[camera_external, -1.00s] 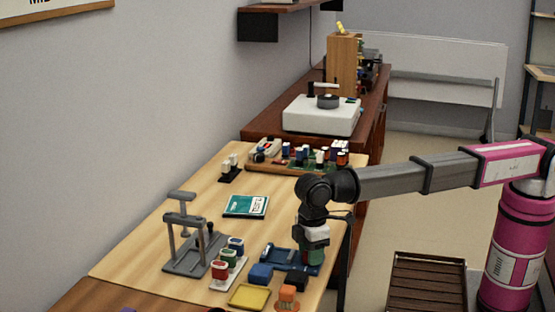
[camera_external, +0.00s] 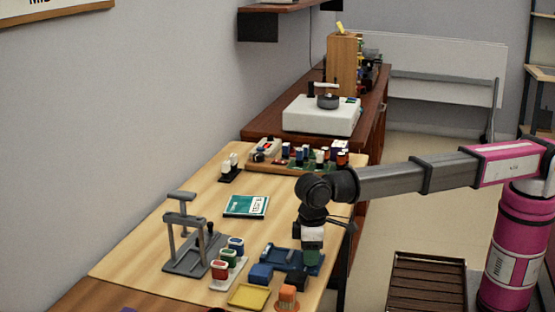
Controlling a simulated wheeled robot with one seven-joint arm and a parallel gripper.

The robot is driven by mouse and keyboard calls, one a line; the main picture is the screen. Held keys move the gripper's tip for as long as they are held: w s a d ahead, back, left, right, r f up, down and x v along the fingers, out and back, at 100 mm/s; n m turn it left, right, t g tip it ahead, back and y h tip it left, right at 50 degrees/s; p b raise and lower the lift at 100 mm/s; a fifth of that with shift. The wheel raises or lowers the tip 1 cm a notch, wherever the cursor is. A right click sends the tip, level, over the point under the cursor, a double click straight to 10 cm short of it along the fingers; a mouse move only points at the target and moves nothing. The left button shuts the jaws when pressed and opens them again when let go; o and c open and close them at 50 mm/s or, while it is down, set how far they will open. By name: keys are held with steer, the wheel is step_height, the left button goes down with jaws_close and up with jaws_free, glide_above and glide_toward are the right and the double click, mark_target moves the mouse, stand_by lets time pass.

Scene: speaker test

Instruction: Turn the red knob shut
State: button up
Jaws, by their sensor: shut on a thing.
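A small red piece (camera_external: 220,269) stands at the front end of a white strip, in a row with a green piece (camera_external: 229,258) and a blue piece (camera_external: 236,245). It may be the red knob, but it is too small to tell, and so is how far it is turned. My gripper (camera_external: 311,247) points down over the right side of the light wooden table (camera_external: 180,230), to the right of that row and apart from it. It is shut on what looks like a dark green thing (camera_external: 309,259), above or at a blue tray (camera_external: 280,256). The fingertips are hard to make out.
A grey stand (camera_external: 185,262) is left of the coloured row. A blue block (camera_external: 261,273), a yellow tray (camera_external: 248,296) and an orange piece (camera_external: 287,297) lie at the front. A teal book (camera_external: 246,206) lies mid-table, with bare wood around it. A crowded rack (camera_external: 300,158) stands behind.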

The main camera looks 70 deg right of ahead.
steer(key=o, duration=0.7)
steer(key=shift+c, duration=0.2)
steer(key=shift+r, duration=0.1)
step_height(320, 180, up, 11)
steer(key=shift+f, duration=0.2)
